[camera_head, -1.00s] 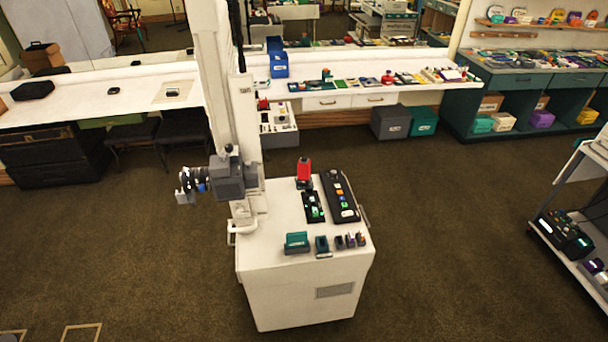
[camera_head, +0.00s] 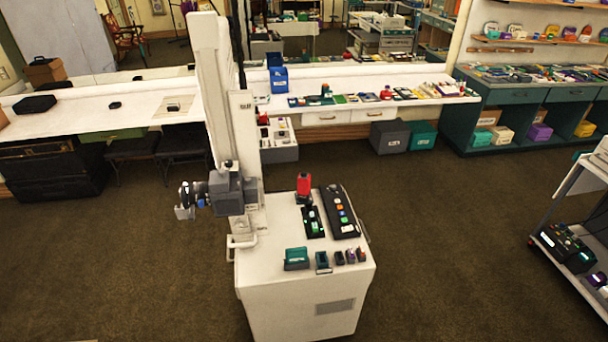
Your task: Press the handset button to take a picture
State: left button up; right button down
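A white cabinet (camera_head: 300,300) stands on the floor in the middle. A tall pale column (camera_head: 212,80) rises from its back left and carries a dark grey camera unit (camera_head: 232,193) with its lens end facing left. On the cabinet top lies a long black panel (camera_head: 339,212) with coloured buttons. Beside it lies a smaller black device (camera_head: 312,222) with a green-lit spot. A red object (camera_head: 304,185) stands behind that device. I cannot tell which of these is the handset. Neither of my grippers shows.
A teal box (camera_head: 296,259) and several small holders stand along the cabinet's front edge. A white counter (camera_head: 385,107) runs behind. A shelved cart (camera_head: 575,225) stands at the right. Brown carpet (camera_head: 450,260) is open on both sides of the cabinet.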

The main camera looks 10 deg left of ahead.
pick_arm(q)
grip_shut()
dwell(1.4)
